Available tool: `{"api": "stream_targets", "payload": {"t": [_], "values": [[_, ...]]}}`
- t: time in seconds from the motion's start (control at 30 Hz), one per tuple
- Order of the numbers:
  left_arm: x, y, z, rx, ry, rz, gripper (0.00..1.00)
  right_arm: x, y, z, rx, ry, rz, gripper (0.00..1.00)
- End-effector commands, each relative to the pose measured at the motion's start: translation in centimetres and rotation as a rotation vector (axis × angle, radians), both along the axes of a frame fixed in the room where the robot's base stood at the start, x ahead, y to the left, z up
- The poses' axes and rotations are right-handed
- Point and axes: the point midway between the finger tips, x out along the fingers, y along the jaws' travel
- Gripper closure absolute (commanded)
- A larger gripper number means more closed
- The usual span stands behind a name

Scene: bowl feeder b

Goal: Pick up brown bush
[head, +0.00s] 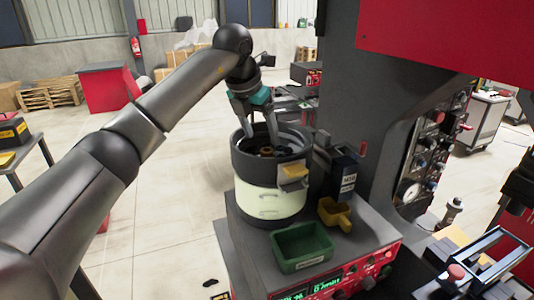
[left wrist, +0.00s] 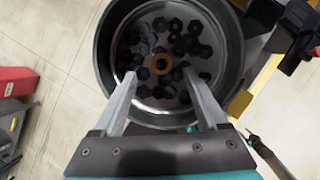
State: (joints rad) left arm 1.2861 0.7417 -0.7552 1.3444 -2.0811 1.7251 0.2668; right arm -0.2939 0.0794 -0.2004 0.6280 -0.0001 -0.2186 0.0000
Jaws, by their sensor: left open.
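The brown bush (left wrist: 161,64) is a small ring lying in the dark bowl of the feeder (left wrist: 236,60), among several black nuts (left wrist: 189,45). In the left wrist view it lies between and just beyond the fingertips of my left gripper (left wrist: 160,74). In the head view my left gripper (head: 262,138) points down into the bowl (head: 250,168) from above, its fingers apart and empty. The bush is hard to make out there, partly hidden by the fingers and rim. My right gripper does not show.
The bowl stands on a grey machine with a red control panel (head: 350,278). A green tray (head: 302,246) and a yellow scoop-like part (head: 334,213) sit in front of it. A dark column (head: 338,110) rises close to the right. The left side is open floor.

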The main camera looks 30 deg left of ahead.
Motion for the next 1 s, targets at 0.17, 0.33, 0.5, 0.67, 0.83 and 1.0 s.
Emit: {"api": "stream_targets", "payload": {"t": [0.17,0.33,0.5,0.67,0.83,1.0], "values": [[0.5,-0.3,-1.9,0.000,0.006,0.000,0.24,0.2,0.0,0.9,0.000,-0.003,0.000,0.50],[1.2,-0.5,-4.1,-0.001,0.004,-0.001,0.24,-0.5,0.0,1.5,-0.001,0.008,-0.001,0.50],[1.6,-0.4,-4.9,0.000,0.002,0.000,0.24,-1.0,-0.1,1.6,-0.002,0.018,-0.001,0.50],[1.6,-0.4,-4.9,0.000,0.001,0.000,0.24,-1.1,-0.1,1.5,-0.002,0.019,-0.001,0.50],[1.6,-0.4,-4.8,0.000,0.001,0.000,0.44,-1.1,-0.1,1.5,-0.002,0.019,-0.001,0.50],[1.6,-0.4,-4.8,0.000,0.001,0.000,0.63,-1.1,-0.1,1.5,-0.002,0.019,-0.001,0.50]]}}
